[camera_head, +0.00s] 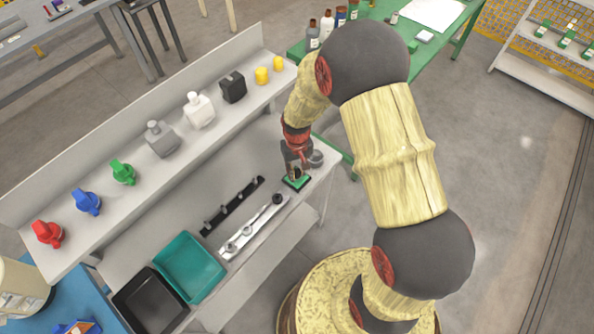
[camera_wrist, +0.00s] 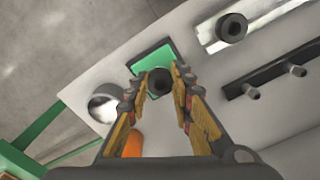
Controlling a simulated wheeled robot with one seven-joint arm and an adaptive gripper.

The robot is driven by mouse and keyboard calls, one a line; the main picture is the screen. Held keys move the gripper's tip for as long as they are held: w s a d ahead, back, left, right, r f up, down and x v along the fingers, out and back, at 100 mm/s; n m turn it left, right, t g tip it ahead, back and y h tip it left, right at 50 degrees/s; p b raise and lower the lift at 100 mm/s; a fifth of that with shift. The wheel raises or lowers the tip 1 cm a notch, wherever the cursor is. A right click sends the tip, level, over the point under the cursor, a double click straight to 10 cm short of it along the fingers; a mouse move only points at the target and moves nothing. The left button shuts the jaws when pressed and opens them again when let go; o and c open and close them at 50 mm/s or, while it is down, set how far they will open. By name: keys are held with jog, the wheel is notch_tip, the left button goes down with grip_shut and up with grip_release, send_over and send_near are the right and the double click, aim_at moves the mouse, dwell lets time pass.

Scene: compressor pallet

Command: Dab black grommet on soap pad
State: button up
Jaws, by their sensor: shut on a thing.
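My gripper (camera_wrist: 160,85) is shut on a black grommet (camera_wrist: 160,82), a dark ring with a hole, held between the fingertips. The soap pad (camera_wrist: 150,58) is a small green rectangle at the right end of the light bench; it also shows in the head view (camera_head: 300,185). The grommet is over the lower part of the pad in the wrist view. I cannot tell whether it touches the pad. In the head view my gripper (camera_head: 295,171) points down at the pad and hides part of it and the grommet.
A round metal cup (camera_wrist: 104,103) stands beside the pad. A silver rail (camera_head: 250,230) bears a black ring (camera_wrist: 232,27) at its near end. A black rail (camera_head: 230,208) with pegs lies alongside. A teal tray (camera_head: 190,267) and black tray (camera_head: 150,303) stand farther left.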

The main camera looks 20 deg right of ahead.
jog(key=shift+r, duration=0.1)
jog(key=shift+r+p, duration=2.4)
jog(key=shift+r, duration=1)
